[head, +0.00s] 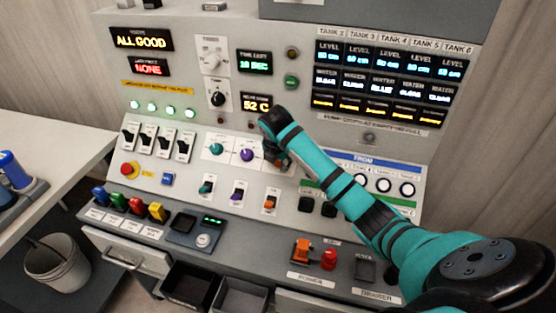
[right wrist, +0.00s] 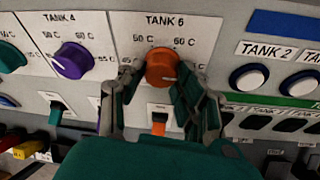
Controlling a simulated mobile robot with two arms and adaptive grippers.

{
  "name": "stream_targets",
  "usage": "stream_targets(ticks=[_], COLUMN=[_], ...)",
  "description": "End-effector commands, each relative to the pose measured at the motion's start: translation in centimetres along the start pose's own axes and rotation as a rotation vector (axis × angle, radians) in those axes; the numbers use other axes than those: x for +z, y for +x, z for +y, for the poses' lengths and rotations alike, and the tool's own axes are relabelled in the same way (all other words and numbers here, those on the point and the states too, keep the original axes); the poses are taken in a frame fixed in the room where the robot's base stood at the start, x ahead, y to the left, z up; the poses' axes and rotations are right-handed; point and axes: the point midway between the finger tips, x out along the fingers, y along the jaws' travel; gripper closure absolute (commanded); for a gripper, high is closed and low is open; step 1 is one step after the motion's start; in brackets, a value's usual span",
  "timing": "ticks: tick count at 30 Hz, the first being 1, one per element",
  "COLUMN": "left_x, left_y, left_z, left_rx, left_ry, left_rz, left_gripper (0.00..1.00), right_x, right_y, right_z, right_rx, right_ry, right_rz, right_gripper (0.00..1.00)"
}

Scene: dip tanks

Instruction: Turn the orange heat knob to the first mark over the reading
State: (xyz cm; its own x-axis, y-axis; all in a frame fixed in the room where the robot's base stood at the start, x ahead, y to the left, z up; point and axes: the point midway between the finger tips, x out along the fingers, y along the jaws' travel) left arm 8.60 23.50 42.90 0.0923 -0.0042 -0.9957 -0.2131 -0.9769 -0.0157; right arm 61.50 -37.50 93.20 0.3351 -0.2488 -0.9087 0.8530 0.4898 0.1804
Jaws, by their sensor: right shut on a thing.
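The orange heat knob (right wrist: 160,66) sits under the TANK 6 label in the right wrist view. Marks such as 50 C and 60 C are printed around it, and its white pointer line slants to the lower right. My right gripper (right wrist: 161,78) has one finger on each side of the knob and is shut on it. In the head view my right gripper (head: 277,158) covers the knob on the sloped panel. The reading display (head: 256,103) above it shows 52 C in yellow. My left gripper is out of view.
A purple knob (head: 248,155) and a teal knob (head: 216,150) stand left of the gripper. An orange switch (head: 270,203) lies just below. Round blue-ringed buttons (head: 384,185) are on the right. Drawers and a white bucket (head: 56,264) are lower left.

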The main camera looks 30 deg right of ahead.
Motion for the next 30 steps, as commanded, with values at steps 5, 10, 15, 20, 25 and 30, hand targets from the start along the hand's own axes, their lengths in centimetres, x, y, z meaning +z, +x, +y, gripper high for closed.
stream_targets(ticks=[5,10,15,20,25,30], left_x=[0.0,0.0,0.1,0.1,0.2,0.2], left_y=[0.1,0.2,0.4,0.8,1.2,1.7], left_z=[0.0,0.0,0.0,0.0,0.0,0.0], left_rx=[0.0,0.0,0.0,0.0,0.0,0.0], left_ry=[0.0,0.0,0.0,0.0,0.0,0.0], left_rz=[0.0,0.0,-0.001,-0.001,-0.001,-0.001], left_gripper=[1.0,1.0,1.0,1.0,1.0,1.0], right_x=[0.1,0.2,0.2,0.2,0.2,0.2], right_y=[0.0,0.0,0.0,0.0,0.0,0.0], right_z=[0.0,0.0,0.0,0.1,0.1,0.1], right_rx=[-0.01,-0.035,-0.071,-0.111,-0.154,-0.197], right_ry=[-0.039,-0.124,-0.258,-0.403,-0.56,-0.715], right_rz=[0.0,0.001,0.003,0.007,0.011,0.017], right_gripper=[0.98,0.98,0.98,0.98,0.98,0.98])
